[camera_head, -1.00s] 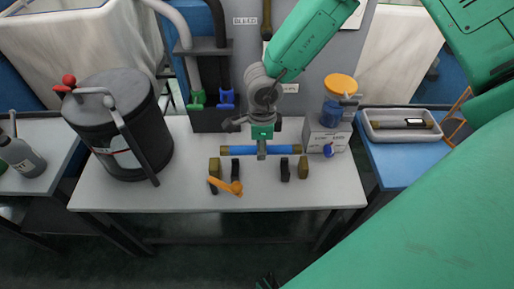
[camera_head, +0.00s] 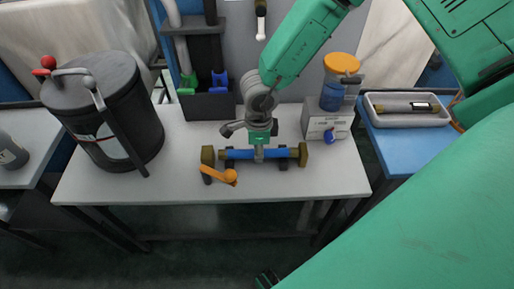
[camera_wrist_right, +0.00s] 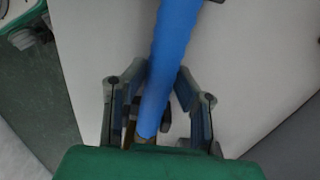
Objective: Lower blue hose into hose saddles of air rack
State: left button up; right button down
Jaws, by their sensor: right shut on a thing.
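The blue hose (camera_head: 240,155) lies level across the picture in the head view, low over the table, between two olive end blocks (camera_head: 208,155) of the air rack. My right gripper (camera_head: 259,156) comes down from above and is shut on the hose near its middle. Dark saddles (camera_head: 283,165) of the rack show below the hose, partly hidden by it. I cannot tell whether the hose touches them. In the right wrist view, the blue hose (camera_wrist_right: 165,70) runs between the two fingers (camera_wrist_right: 155,110).
An orange lever (camera_head: 220,175) sits at the rack's front left. A black canister (camera_head: 105,110) stands left on the grey table (camera_head: 100,185). A white box (camera_head: 325,122) with an orange-lidded jar (camera_head: 333,92) stands back right. A tray (camera_head: 408,118) lies on the blue table.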

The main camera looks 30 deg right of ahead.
jog(key=shift+a+r, duration=0.1)
jog(key=shift+a, duration=0.1)
jog(key=c, duration=1.4)
grip_release()
jog(key=shift+a, duration=0.15)
jog(key=shift+o, duration=1)
jog(key=shift+a+r, duration=0.1)
jog(key=shift+a, duration=0.1)
jog(key=o, duration=0.6)
jog(key=shift+d, duration=0.1)
jog(key=shift+c, duration=0.2)
jog(key=shift+o, duration=0.2)
jog(key=shift+d, duration=0.1)
pick_arm(q)
jog(key=shift+a, duration=0.1)
pick_arm(e)
jog(key=shift+d, duration=0.2)
